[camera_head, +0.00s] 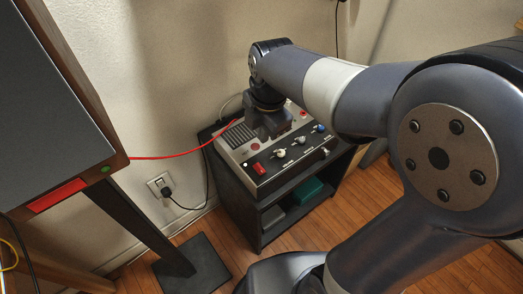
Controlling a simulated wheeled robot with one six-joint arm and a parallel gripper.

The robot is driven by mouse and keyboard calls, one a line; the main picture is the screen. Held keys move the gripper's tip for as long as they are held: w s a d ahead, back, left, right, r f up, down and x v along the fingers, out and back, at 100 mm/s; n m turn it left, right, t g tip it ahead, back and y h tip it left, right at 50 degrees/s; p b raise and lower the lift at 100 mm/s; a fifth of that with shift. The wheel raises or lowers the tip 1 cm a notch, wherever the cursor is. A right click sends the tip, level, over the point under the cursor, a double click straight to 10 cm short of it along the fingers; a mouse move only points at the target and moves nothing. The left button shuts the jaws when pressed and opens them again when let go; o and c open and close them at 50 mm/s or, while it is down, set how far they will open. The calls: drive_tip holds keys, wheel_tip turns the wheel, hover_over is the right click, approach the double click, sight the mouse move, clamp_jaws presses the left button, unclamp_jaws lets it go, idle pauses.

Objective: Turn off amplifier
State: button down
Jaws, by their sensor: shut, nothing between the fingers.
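The amplifier (298,159) is a grey and black box on a low dark cabinet, right of centre. Its sloped panel has a red switch (259,168) at the left end, pale knobs (280,153) and a blue-topped knob (319,128) at the right. I cannot tell which way the red switch is set. My gripper (271,134) points down over the back part of the amplifier's top, behind the knobs. It is shut and empty. Its fingertips are hard to make out, and I cannot tell whether they touch the amplifier. The gripper and arm hide part of the top.
The dark cabinet (238,205) holds a green box (304,192) on its shelf. A red cable (165,157) runs from the large dark-fronted wooden box (45,100) at left to the amplifier. A black plug sits in a wall outlet (160,186). Wood floor shows in front.

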sight(258, 166)
drive_tip(key=shift+w, duration=0.2)
drive_tip(key=f+b, duration=0.1)
drive_tip(key=f, duration=0.3)
drive_tip(key=w+f+b, duration=0.1)
drive_tip(key=f, duration=0.4)
drive_tip(key=a+f+b, duration=0.1)
drive_tip(key=f, duration=0.4)
drive_tip(key=shift+w, duration=0.2)
